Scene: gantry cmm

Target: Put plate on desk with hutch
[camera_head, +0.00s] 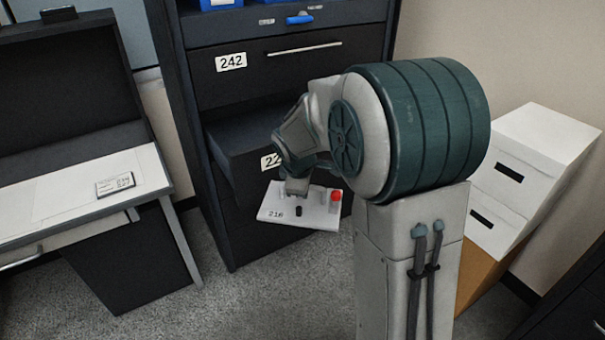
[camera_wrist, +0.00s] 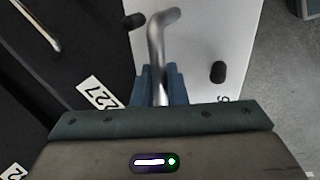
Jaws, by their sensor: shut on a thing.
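The plate (camera_head: 318,217) is a white rectangular board marked 216, with a red knob, a black peg and small pale posts on it. It hangs in the air in front of the dark drawer cabinet. My gripper (camera_head: 296,186) is above it, shut on its bent metal handle (camera_wrist: 158,45). The plate (camera_wrist: 225,42) fills the upper middle of the wrist view, with a black peg to the right of the handle. The desk with hutch (camera_head: 75,192) stands at the left, with a pale top and a dark hutch (camera_head: 65,85) behind.
A small labelled card (camera_head: 115,184) lies near the desk's right end; the rest of its visible top is clear. The dark cabinet (camera_head: 285,85) has a drawer (camera_head: 245,140) pulled out, close to my gripper. White boxes (camera_head: 525,170) are stacked at the right. Carpet shows between desk and cabinet.

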